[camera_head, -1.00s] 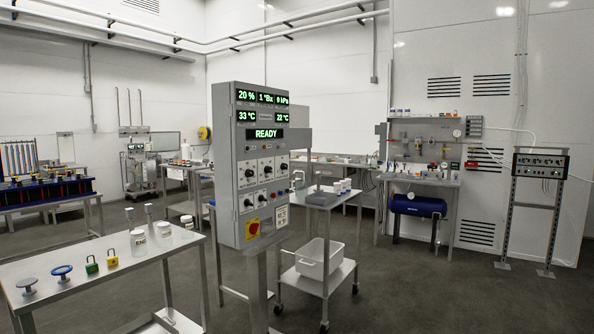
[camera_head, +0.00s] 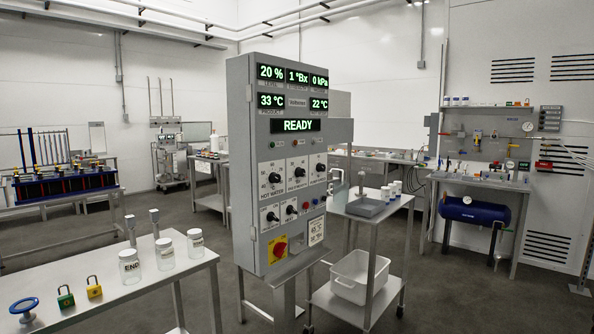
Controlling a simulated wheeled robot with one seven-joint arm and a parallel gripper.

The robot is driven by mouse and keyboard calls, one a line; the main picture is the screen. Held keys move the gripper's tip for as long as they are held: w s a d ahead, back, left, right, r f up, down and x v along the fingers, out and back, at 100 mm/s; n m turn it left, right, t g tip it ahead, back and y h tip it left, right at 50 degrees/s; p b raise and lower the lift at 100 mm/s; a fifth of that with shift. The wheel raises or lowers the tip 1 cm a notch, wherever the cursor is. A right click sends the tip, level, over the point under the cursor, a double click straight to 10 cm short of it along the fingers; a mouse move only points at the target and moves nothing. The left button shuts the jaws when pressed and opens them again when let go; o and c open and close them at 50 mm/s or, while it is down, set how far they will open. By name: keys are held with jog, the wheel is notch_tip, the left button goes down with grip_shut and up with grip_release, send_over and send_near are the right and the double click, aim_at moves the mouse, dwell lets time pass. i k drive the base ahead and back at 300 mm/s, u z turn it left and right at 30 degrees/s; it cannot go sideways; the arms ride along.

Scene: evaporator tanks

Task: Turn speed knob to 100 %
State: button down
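A grey control panel (camera_head: 240,150) stands on a post near the middle of the view, its face turned to the right. Its green displays read 20 %, 1 °Bx, 0 kPa, 33 °C, 22 °C and READY. Below them is an upper row of three black knobs: a left knob (camera_head: 275,178), labelled HOT WATER beneath, a middle knob (camera_head: 299,172) and a right knob (camera_head: 319,167). Smaller black controls (camera_head: 290,210) sit in a lower row. The labels are too small to tell which is the speed knob. My gripper is not in view.
A metal table (camera_head: 110,305) with jars (camera_head: 165,255), padlocks (camera_head: 94,287) and a blue handwheel (camera_head: 24,308) fills the lower left. A cart (camera_head: 345,310) with a white tub (camera_head: 358,275) stands close right of the panel. Open floor shows farther right.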

aim_at(321, 167)
jog(key=u, duration=0.05)
jog(key=i, duration=0.4)
jog(key=u, duration=0.05)
jog(key=k, duration=1.3)
jog(key=z, duration=0.5)
jog(key=i, duration=2.25)
jog(key=u, duration=0.85)
